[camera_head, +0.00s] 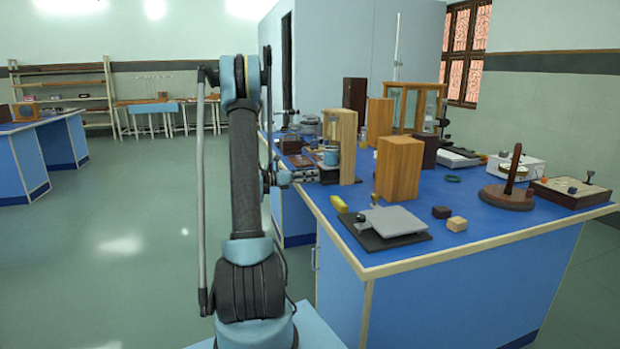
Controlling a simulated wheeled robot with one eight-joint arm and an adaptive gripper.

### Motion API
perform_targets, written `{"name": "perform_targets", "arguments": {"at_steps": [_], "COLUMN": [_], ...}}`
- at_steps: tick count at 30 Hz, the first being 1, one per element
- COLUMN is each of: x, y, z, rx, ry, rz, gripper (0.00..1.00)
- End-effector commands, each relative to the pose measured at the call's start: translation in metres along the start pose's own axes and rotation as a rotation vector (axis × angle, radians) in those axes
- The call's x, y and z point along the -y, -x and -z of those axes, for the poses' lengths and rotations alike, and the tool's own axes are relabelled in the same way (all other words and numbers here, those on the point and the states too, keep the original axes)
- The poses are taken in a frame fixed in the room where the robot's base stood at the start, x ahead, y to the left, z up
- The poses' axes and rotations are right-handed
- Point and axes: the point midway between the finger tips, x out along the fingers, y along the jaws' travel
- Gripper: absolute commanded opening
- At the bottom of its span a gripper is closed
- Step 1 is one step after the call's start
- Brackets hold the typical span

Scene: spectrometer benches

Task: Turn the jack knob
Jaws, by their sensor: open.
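The lab jack (392,221) sits near the front left of the blue bench, with a flat grey top plate low over a black base. A small dark round knob (360,217) shows at its left end. My arm stands upright left of the bench. The end with my gripper (284,179) shows partly behind the upright link, by the bench's left edge. It is well apart from the jack, to its left and higher in the picture. My gripper is open, and its fingertips are hard to make out against the bench items.
A tall wooden block (398,168) stands behind the jack. A brown stand with a post (508,198) is farther right. Open floor lies left.

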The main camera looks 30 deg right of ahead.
Motion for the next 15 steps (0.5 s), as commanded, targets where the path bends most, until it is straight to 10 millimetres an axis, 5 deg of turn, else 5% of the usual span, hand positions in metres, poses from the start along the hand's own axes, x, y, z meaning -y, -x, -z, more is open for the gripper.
{"name": "perform_targets", "arguments": {"at_steps": [10, 15], "x": [0.0001, 0.0001], "y": [-0.0029, -0.0028], "z": [0.0000, 0.0000], "rx": [0.000, 0.000], "ry": [0.000, 0.000], "rz": [0.000, 0.000], "gripper": [0.47, 0.09]}}
